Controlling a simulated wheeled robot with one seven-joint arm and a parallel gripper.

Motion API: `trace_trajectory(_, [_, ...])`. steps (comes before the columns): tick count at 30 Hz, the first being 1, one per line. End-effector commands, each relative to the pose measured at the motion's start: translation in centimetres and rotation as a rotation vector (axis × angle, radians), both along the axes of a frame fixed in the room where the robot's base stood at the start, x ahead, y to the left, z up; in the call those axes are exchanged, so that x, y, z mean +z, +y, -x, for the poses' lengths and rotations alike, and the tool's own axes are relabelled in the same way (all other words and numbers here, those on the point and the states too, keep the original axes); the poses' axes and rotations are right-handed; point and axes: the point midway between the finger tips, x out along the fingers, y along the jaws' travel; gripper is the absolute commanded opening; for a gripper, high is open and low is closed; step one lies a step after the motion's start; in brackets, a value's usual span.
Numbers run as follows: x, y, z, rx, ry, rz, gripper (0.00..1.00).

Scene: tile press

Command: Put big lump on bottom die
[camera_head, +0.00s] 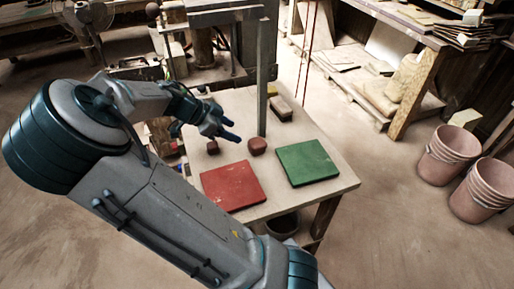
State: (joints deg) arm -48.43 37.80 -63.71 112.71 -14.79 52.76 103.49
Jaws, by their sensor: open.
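Two dark reddish-brown lumps lie on the pale table (335,192). The bigger lump (257,146) is just behind the gap between the red and green mats. The smaller lump (212,147) is to its left, behind the red mat. My gripper (228,134) is open, with its fingers pointing right. In the picture it lies between and slightly above the lumps, apart from the bigger one; I see nothing in its jaws. The grey metal press frame (263,85) rises at the back of the table. I cannot make out the bottom die; my arm covers part of that area.
A red mat (233,186) and a green mat (307,163) lie at the front of the table. A brown block (280,108) lies by the press upright. Pinkish buckets (448,155) stand on the floor at right. A wooden shelf (415,95) is at back right.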

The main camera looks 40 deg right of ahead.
Motion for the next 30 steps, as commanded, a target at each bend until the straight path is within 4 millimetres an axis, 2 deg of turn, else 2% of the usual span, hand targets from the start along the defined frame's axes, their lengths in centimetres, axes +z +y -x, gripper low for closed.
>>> trace_trajectory(3, [-1.8,-1.9,0.6,-0.006,0.004,-0.001,0.56])
trace_trajectory(9, [-4.0,-4.0,1.2,-0.003,0.004,-0.002,0.56])
trace_trajectory(16, [-5.1,-5.0,1.5,-0.001,0.005,-0.003,0.56])
trace_trajectory(24, [-7.5,-7.6,2.3,-0.001,0.004,-0.003,0.56])
trace_trajectory(30, [-8.2,-8.1,2.4,0.001,0.002,-0.004,0.56])
